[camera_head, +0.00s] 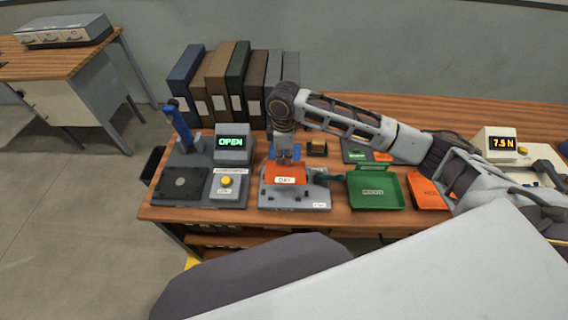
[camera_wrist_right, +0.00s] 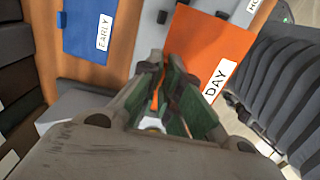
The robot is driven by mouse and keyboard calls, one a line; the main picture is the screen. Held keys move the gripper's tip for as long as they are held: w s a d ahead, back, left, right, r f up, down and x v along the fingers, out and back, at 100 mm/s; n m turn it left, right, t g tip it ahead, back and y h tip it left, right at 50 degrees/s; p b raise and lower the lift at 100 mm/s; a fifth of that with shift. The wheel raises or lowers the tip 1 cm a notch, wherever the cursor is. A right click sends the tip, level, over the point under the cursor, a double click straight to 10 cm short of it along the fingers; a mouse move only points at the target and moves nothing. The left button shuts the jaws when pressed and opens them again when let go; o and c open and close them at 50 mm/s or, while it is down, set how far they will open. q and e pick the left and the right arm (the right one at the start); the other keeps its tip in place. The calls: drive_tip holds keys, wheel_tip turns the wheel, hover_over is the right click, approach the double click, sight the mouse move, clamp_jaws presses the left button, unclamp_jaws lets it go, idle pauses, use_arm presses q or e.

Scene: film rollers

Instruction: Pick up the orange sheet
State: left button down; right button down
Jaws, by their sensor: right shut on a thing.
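The orange sheet (camera_head: 288,170) stands above the front of a grey fixture (camera_head: 312,189) in the head view, its white label facing me. In the wrist view the orange sheet (camera_wrist_right: 208,42) shows the label "DAY". My right gripper (camera_head: 285,158) comes down from above at the sheet's upper edge. In the wrist view its green-padded fingers (camera_wrist_right: 172,78) are closed, with a strip of orange between them, so it is shut on the sheet. Whether the sheet still touches the fixture is hard to tell. My left gripper is not in view.
A blue sheet (camera_wrist_right: 88,30) labelled "EARLY" lies near the orange one. Left stands a grey device with an "OPEN" display (camera_head: 231,143). Right are a green tray (camera_head: 373,203) and an orange tray (camera_head: 424,187). Binders (camera_head: 222,78) line the back.

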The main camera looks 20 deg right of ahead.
drive_tip(key=shift+r, duration=0.95)
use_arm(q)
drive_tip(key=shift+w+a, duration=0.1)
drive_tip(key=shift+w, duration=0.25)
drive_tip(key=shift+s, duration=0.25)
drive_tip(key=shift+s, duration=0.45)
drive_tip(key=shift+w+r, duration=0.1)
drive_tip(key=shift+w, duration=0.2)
use_arm(e)
drive_tip(key=shift+r, duration=0.1)
